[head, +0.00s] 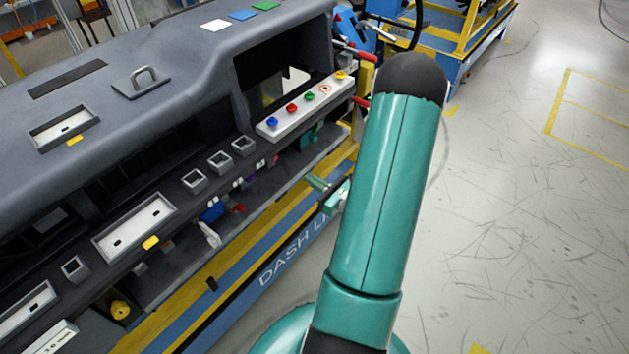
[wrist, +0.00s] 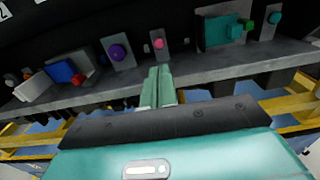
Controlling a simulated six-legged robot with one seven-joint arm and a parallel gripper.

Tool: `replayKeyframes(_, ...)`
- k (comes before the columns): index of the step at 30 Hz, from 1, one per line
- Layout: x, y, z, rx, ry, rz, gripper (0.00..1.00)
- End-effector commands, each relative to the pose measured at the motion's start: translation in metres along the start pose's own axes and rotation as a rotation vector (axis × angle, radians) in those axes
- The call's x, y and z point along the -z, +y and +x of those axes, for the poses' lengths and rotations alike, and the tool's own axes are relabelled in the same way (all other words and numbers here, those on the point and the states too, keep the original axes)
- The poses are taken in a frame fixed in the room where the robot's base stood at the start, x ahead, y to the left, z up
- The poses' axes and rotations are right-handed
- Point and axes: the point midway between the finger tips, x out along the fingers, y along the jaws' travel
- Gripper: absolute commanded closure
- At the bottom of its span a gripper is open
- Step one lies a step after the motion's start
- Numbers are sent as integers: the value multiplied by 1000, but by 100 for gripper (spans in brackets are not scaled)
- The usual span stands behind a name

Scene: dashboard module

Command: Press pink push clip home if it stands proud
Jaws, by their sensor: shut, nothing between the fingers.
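The pink push clip (wrist: 158,43) is a small round head on a grey upright plate (wrist: 157,50), on the shelf straight ahead in the wrist view. I cannot tell from here whether it stands proud of its plate. My gripper (wrist: 159,72) is shut and empty, its two pale green fingers side by side. Its tips appear just below the pink clip in the picture, and I see no contact. In the head view my gripper (head: 312,181) shows small at the front of the dashboard module, partly hidden by my arm.
A purple knob (wrist: 117,52) on its own plate stands left of the clip. A teal block (wrist: 222,32) with green parts is to the right. A blue block (wrist: 62,71) and red piece (wrist: 77,79) lie farther left. The yellow rail (head: 215,268) runs along the module's front.

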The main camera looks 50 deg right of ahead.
Motion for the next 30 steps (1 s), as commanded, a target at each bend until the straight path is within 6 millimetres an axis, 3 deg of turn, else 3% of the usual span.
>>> replayKeyframes(9,0,4,67,-4,0,-1,100)
replayKeyframes(15,0,3,96,-2,0,0,100)
replayKeyframes(30,0,3,108,-1,1,0,100)
